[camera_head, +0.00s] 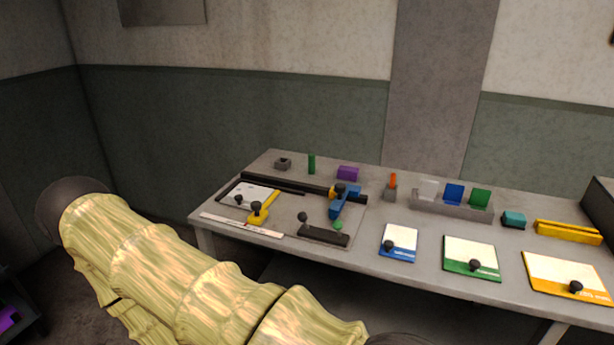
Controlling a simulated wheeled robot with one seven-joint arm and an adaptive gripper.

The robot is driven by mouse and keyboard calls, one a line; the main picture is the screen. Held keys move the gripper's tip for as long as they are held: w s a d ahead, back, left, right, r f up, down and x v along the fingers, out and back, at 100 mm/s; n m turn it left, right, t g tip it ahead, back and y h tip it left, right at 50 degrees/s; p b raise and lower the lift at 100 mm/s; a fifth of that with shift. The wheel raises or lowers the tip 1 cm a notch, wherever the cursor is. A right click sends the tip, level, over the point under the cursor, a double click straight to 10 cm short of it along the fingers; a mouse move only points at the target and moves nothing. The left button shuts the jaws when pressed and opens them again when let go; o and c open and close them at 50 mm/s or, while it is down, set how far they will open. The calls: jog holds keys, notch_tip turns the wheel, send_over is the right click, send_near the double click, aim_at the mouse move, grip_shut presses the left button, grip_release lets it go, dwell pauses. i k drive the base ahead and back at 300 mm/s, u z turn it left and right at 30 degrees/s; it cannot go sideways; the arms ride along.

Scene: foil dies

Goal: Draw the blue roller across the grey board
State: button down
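The blue roller (347,203) is a blue tool at the right end of a dark rail (290,186), next to a yellow piece and a black knob. It sits at the right part of the grey board (288,207), which lies flat on the table. A yellow tool (264,208) with a black knob rests on the board's left half. My gripper is not in view; only my yellowish arm shows in the foreground, passing out of the bottom edge.
The long grey table (360,262) also holds a white card (399,238), a green-edged card (468,252), an orange-edged card (566,272), a rack (452,208) of coloured plates, a teal block (513,220) and a purple block (347,173). A dark bar (323,236) lies at the board's front.

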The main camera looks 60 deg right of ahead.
aim_at(343, 191)
jog(key=i, duration=0.95)
jog(key=z, duration=2.75)
jog(key=i, duration=0.1)
jog(key=z, duration=0.1)
